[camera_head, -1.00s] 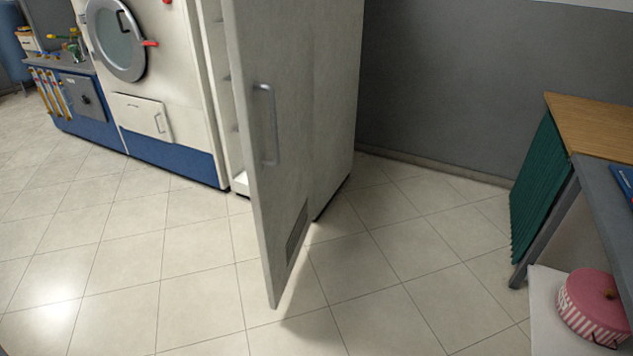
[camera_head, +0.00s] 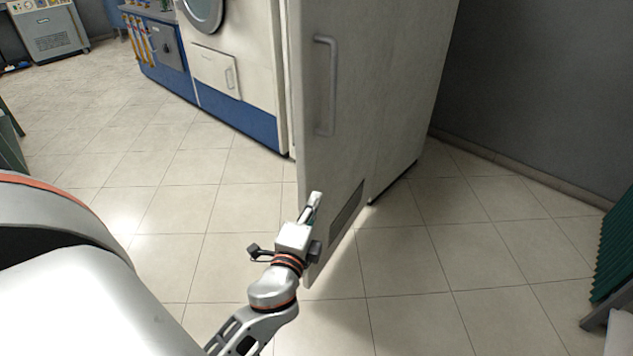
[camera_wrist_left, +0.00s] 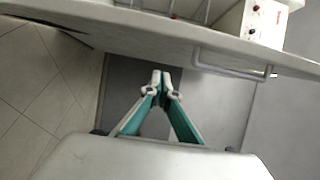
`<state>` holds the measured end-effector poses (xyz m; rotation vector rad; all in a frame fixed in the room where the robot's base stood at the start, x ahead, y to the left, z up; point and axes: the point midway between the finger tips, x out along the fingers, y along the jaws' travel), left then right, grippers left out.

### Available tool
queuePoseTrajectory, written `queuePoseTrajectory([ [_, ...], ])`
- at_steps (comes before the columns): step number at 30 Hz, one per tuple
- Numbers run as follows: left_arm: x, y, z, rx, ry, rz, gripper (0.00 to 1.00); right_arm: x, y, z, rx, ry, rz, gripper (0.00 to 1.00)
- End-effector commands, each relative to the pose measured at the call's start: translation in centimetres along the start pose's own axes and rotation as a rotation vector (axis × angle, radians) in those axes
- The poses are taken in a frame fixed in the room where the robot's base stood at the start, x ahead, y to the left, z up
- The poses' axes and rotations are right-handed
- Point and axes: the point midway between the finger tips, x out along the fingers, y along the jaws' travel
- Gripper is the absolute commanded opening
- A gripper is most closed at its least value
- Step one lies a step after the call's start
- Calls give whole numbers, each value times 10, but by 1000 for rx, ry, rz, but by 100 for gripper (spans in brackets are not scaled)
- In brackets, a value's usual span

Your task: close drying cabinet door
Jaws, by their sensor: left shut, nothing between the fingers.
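The drying cabinet door (camera_head: 335,150) is a tall grey panel with a bar handle (camera_head: 325,85) and a low vent. It stands open, swung out from the cabinet (camera_head: 408,100). My left gripper (camera_head: 315,200) is shut and empty, in front of the handle side of the door, near its free edge and below the handle. In the left wrist view the gripper's fingertips (camera_wrist_left: 160,78) point toward the door (camera_wrist_left: 130,33), with the handle (camera_wrist_left: 235,69) to their right. I cannot tell whether they touch the door. My right gripper is not in view.
A white machine (camera_head: 242,60) with a round door and blue base stands left of the cabinet. A dark green pleated panel (camera_head: 615,250) is at the right edge. The tiled floor (camera_head: 450,260) around the door is clear.

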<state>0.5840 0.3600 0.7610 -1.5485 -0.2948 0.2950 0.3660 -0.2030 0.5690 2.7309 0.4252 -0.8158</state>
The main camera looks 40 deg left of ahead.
Motion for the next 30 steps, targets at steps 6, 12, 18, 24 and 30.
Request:
queuePoseTrajectory([
  [6, 29, -4, 0, 1, 1, -7, 0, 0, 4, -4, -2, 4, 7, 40],
  [12, 69, -3, 0, 2, 1, -4, 0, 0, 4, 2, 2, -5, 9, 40],
  [18, 101, -1, 6, 2, 0, -1, 0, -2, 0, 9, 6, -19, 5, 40],
  [24, 105, -1, 30, 2, 1, -1, 0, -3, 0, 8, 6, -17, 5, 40],
  [30, 107, -1, 38, -2, 2, 0, 0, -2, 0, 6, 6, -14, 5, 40],
])
